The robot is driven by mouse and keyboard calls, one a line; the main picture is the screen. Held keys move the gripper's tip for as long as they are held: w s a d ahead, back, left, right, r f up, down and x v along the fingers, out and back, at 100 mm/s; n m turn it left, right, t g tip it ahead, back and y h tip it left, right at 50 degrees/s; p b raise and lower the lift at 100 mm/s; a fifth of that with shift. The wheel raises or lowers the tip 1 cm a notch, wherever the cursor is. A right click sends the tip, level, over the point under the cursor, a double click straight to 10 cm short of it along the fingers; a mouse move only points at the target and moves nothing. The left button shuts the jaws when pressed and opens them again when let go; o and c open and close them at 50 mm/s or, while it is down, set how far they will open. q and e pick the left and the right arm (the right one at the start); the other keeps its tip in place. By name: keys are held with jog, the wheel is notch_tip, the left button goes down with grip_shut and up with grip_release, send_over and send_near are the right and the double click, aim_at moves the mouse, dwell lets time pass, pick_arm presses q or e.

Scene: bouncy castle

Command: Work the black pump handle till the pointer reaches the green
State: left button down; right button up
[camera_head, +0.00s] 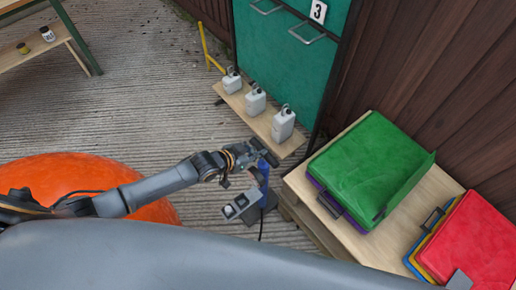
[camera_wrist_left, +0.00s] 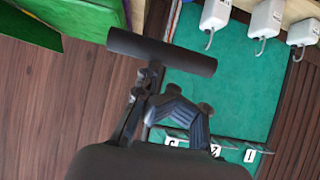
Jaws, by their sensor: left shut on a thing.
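The pump stands on the ground left of the low wooden platform, with a blue body (camera_head: 263,178) and a dark base (camera_head: 267,205). Its black handle (camera_head: 266,156) is at the top, level with my left gripper (camera_head: 250,158). In the left wrist view the handle (camera_wrist_left: 165,52) is a thick black bar crossing in front of my left gripper (camera_wrist_left: 152,88), which is shut on it. My gripper and wrist partly cover the pump. I cannot make out a pointer or a green zone in either view. My right gripper is not in view.
A wooden platform (camera_head: 293,197) at right holds green (camera_head: 370,165) and red (camera_head: 475,240) folded pieces. An orange rounded object (camera_head: 75,180) lies at left. Open ground lies behind my left arm.

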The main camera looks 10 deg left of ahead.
pick_arm(q)
jog(key=p+v, duration=0.1)
jog(key=v, duration=1)
jog(key=shift+r, duration=0.35)
jog(key=shift+w+d, duration=0.1)
jog(key=shift+d, duration=0.05)
